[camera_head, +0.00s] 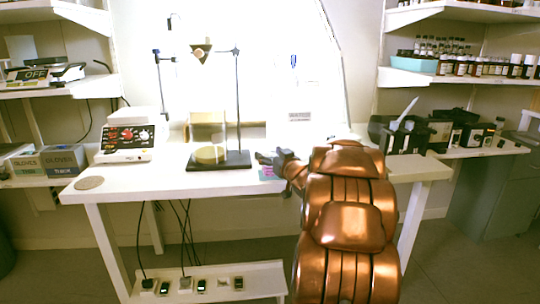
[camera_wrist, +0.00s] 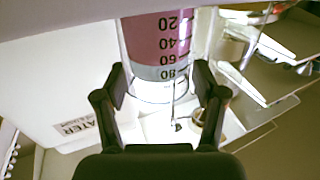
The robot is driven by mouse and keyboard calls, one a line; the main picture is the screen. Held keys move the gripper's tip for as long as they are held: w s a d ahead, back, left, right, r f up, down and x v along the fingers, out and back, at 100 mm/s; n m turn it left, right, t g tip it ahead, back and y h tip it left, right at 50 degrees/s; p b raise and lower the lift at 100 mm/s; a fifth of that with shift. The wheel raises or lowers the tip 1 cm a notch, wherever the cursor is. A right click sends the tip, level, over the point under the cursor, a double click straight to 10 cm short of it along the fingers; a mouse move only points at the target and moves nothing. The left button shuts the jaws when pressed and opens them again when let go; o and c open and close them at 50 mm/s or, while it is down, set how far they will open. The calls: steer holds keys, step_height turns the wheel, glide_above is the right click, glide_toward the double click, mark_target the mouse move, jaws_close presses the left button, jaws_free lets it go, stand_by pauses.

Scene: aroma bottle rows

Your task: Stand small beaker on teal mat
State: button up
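The small beaker (camera_wrist: 160,45) is clear, with dark scale marks and purple liquid, and fills the upper middle of the wrist view. It appears upside down there. In the head view my gripper (camera_head: 272,158) is over the worktable, right of the stand's base. A small pink and teal patch (camera_head: 268,174) shows under it, too small to tell beaker from mat. Whether the beaker touches the table is unclear.
A ring stand on a dark base (camera_head: 222,163) is close left of my gripper. A hotplate-like device (camera_head: 128,140) and a flat grey disc (camera_head: 88,183) are farther left on the white table (camera_head: 140,178). A black rack (camera_head: 404,138) stands to the right.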

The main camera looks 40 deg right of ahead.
steer(key=shift+r, duration=0.1)
steer(key=shift+s, duration=0.2)
steer(key=p+v, duration=0.3)
steer(key=v, duration=0.8)
steer(key=shift+s, duration=0.35)
steer(key=shift+a, duration=0.15)
